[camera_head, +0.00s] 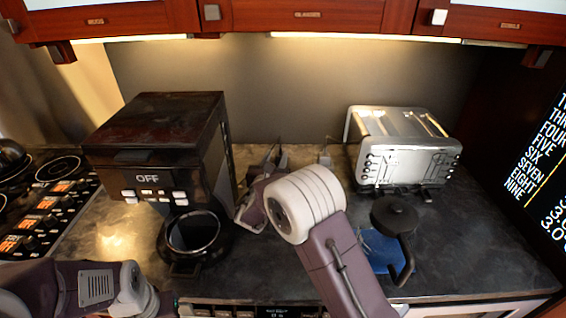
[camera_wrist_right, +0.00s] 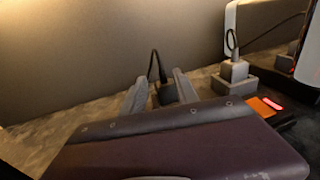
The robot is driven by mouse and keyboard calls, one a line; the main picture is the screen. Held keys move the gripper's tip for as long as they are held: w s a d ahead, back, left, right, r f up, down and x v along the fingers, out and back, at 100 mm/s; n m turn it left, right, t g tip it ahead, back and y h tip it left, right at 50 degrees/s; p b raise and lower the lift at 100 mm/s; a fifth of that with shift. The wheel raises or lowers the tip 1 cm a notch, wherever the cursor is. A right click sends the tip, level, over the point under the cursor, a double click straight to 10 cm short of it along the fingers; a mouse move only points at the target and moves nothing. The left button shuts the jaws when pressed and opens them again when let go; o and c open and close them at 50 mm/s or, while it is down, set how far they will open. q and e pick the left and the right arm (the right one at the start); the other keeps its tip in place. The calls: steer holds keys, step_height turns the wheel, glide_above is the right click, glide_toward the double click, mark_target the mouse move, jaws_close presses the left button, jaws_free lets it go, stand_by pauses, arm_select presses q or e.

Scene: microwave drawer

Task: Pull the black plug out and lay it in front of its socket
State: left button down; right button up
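The black plug (camera_wrist_right: 167,93), with a dark cable rising from it, shows in the right wrist view between the two grey fingers of my right gripper (camera_wrist_right: 160,92). The fingers stand apart on either side of it, with a small gap at the left finger. The plug's lower part and its socket are hidden behind the gripper body. In the head view my right gripper (camera_head: 268,165) reaches to the back of the counter, right of the coffee machine, and its wrist hides much of it. My left arm is at the bottom left; its fingers are out of view.
A white plug (camera_wrist_right: 234,71) sits in a grey socket (camera_wrist_right: 238,83) to the right, near a glowing orange switch (camera_wrist_right: 265,107). A black coffee machine (camera_head: 155,150) stands left, a silver toaster (camera_head: 408,150) right.

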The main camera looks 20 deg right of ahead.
mark_target(280, 150)
steer(key=shift+w+d+r+p, duration=0.35)
steer(key=shift+w+d, duration=0.25)
steer(key=shift+d, duration=0.1)
steer(key=shift+w+d+f, duration=0.15)
steer(key=shift+w+f, duration=0.1)
steer(key=shift+w, duration=0.25)
steer(key=shift+w+d+f, duration=0.1)
steer(key=shift+w+f, duration=0.1)
steer(key=shift+w, duration=0.3)
steer(key=shift+w+d, duration=0.1)
steer(key=shift+w, duration=0.15)
steer(key=p+x, duration=0.1)
steer(key=x, duration=0.2)
steer(key=shift+w+d+r, duration=0.1)
steer(key=shift+w+d, duration=0.1)
steer(key=shift+d, duration=0.1)
steer(key=shift+w+d, duration=0.15)
steer(key=shift+w, duration=0.25)
arm_select(q)
steer(key=shift+s+r, duration=0.25)
steer(key=shift+r, duration=0.8)
arm_select(e)
steer(key=shift+s, duration=0.1)
jaws_close()
